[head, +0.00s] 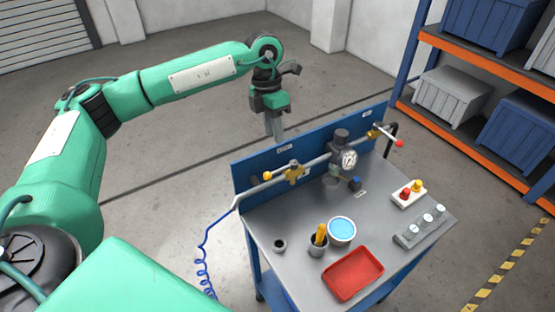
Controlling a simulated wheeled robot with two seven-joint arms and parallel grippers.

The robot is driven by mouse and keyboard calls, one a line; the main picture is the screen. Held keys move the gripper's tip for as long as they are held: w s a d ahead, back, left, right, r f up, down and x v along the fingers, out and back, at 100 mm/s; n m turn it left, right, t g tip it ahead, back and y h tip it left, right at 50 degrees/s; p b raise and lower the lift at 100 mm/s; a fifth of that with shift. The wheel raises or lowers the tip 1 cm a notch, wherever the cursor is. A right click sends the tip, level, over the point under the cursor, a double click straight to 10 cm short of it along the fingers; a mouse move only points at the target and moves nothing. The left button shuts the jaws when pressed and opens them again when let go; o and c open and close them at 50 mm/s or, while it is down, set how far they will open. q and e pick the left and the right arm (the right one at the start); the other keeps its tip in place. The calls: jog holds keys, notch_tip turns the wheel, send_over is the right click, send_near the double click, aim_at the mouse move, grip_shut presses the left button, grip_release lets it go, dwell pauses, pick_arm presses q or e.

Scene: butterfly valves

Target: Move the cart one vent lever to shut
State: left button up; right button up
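The cart (290,228) has a grey top and a blue back panel (250,172) with a pipe along it. At the pipe's left, a brass valve (293,173) has a lever ending in an orange-yellow knob (267,175); the lever points left, roughly along the pipe. At the right, another brass valve (374,132) has a lever with a red knob (399,143), pointing right and toward the front. The small labels are unreadable, so I cannot tell which lever is the vent. My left gripper (274,132) points down above and behind the panel, touching neither lever; its finger gap is unclear.
A dark regulator with a gauge (349,158) sits mid-pipe. On the top are a red tray (352,274), a blue-filled bowl (341,230), a cup (317,246) and a button box (409,195). A blue coiled hose (204,265) hangs left. Shelving (470,76) stands at right.

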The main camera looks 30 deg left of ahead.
aim_at(281, 170)
pick_arm(q)
jog(key=f+p, duration=0.1)
jog(key=f, duration=0.2)
jog(key=d+f+p, duration=0.1)
jog(key=f, duration=0.2)
jog(key=s+f+p, duration=0.1)
jog(key=f, duration=0.2)
jog(key=shift+d+f, duration=0.1)
jog(key=shift+d, duration=0.25)
jog(key=shift+f+p, duration=0.3)
jog(key=shift+f, duration=0.25)
jog(key=c, duration=0.7)
jog(key=shift+d, duration=0.1)
